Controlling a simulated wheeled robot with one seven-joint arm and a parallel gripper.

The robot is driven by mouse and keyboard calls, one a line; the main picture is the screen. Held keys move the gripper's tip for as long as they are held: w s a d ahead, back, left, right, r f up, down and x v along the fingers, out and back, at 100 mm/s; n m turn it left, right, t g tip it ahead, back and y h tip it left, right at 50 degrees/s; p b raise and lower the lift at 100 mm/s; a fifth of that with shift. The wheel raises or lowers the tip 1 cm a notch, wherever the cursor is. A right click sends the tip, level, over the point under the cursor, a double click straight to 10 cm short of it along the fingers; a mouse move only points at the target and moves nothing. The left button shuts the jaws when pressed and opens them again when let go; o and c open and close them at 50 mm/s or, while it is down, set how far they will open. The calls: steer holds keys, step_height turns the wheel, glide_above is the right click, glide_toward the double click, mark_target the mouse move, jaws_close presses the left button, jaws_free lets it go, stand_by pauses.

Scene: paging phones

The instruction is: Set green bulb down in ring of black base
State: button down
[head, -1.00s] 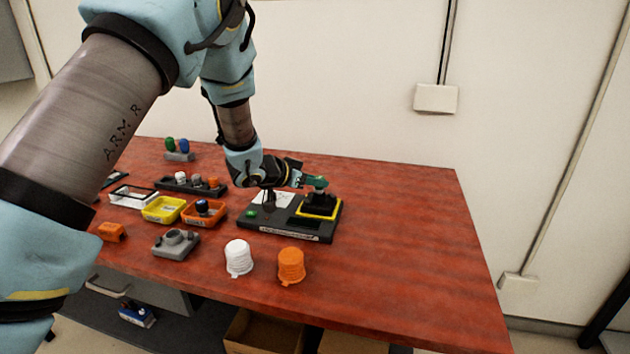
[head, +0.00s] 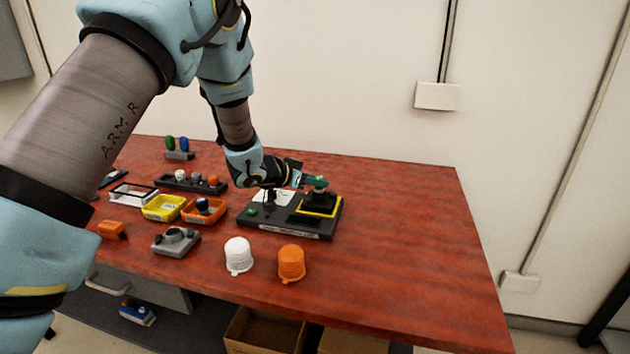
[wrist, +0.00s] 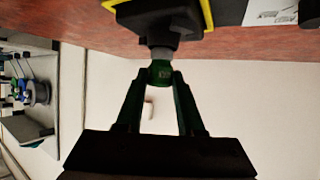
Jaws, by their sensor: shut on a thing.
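My gripper (wrist: 160,80) is shut on the green bulb (wrist: 161,72), held between its two green fingertips. In the head view the bulb (head: 318,182) is a small green shape at the tip of my gripper (head: 312,182). The black base (head: 320,204) stands directly beneath it, inside a yellow frame. In the wrist view a grey collar (wrist: 161,52) lies between the bulb and the black base (wrist: 158,18). The collar appears to meet the base. The ring itself is hidden, so I cannot tell how deep the bulb sits.
The yellow frame (head: 334,212) is on a dark board (head: 262,226) with a green button (head: 251,211). A white cup (head: 238,256) and an orange cup (head: 291,263) stand in front. Yellow (head: 164,216) and orange (head: 203,219) trays lie left. The table's right side is clear.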

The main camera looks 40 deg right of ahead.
steer(key=shift+f+b, duration=0.35)
steer(key=shift+f, duration=0.45)
stand_by(0.8)
steer(key=shift+c, duration=0.6)
jaws_free()
steer(key=shift+r+p, duration=2.3)
steer(key=shift+r, duration=0.65)
steer(key=shift+w, duration=0.1)
